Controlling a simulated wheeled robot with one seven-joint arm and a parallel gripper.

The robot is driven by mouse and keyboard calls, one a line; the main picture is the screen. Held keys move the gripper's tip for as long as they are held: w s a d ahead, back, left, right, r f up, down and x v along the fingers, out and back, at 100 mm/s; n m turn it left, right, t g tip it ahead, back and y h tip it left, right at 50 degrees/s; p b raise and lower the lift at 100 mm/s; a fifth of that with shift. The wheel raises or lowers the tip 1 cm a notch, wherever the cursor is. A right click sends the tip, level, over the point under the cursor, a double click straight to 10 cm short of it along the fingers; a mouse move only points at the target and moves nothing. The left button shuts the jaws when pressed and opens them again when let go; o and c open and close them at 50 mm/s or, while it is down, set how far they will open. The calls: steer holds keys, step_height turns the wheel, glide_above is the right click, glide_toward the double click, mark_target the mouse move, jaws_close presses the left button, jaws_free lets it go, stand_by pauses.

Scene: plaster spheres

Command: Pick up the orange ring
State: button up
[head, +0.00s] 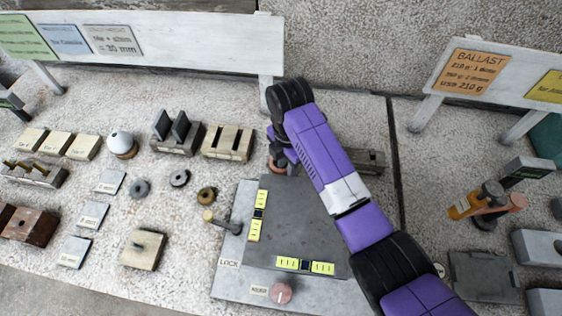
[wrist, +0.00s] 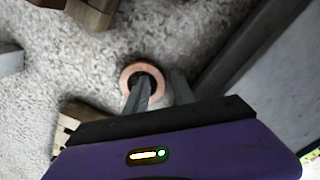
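The orange ring (wrist: 129,74) is a copper-coloured ring with a dark hole, lying on the speckled surface in the wrist view. In the head view a small part of it (head: 276,168) shows beneath my gripper, just above the grey plate; the rest is hidden. My gripper (wrist: 163,82) points down at the ring with its two fingers apart. In the wrist view the left finger overlaps the ring's hole and the right finger is just outside its right rim. Part of the rim shows between the fingers. I cannot tell whether either finger touches it.
A grey plate (head: 290,215) with yellow labels lies just in front of the ring. A slotted wooden block (head: 228,142) stands to the left, and a grey block (head: 368,161) to the right behind my arm. Several small washers and blocks lie farther left.

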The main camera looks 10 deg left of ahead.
jaws_close()
steer(key=shift+r, duration=0.15)
